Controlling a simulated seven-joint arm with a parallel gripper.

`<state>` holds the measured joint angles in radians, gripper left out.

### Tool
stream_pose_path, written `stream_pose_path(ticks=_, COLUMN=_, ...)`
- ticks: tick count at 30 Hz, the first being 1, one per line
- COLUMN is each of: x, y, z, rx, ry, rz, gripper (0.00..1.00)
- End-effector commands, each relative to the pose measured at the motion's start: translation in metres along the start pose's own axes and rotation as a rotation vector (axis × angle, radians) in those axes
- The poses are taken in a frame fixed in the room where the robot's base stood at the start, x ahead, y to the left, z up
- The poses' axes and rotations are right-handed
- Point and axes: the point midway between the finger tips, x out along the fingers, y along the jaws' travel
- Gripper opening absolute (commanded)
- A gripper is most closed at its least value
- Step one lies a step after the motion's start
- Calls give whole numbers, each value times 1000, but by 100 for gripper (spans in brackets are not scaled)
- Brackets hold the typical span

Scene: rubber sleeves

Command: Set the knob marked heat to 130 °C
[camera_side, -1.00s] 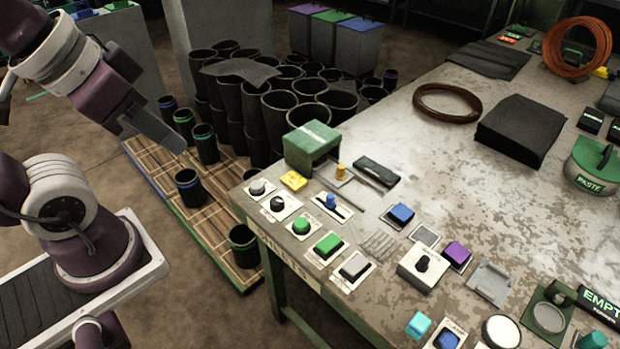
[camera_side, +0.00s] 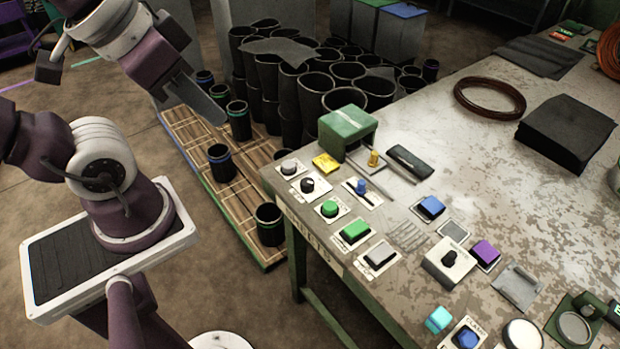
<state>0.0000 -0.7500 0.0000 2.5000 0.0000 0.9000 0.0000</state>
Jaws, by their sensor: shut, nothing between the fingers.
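Several controls sit along the near left edge of the table, and their lettering is too small to read, so I cannot tell which is marked heat. A black knob (camera_side: 307,185) stands on a white plate near the table's left corner. A grey knob (camera_side: 289,167) is just behind it. Another black knob (camera_side: 450,258) sits on a raised white box further right. Pointer settings are not legible. My gripper (camera_side: 219,117) is shut and empty, pointing down to the right. In the picture it is above and left of the controls, over the pallet area, apart from the table.
A green block-like housing (camera_side: 347,131) stands behind the controls. Green buttons (camera_side: 355,230) and a blue-handled lever (camera_side: 361,187) are close to the knobs. Black sleeves (camera_side: 268,225) stand on a wooden pallet (camera_side: 200,150) left of the table. The table's middle is mostly clear.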

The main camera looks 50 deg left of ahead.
Motion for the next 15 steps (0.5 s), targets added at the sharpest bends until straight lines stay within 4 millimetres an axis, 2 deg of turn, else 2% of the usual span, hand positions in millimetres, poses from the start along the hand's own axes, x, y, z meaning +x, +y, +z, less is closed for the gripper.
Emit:
stream_pose_path(ticks=12, x=0, y=0, z=0, rx=0, ry=0, rz=0, gripper=0)
stream_pose_path(ticks=15, x=3, y=-1, z=-5, rx=22, ry=-12, rz=-6, gripper=20)
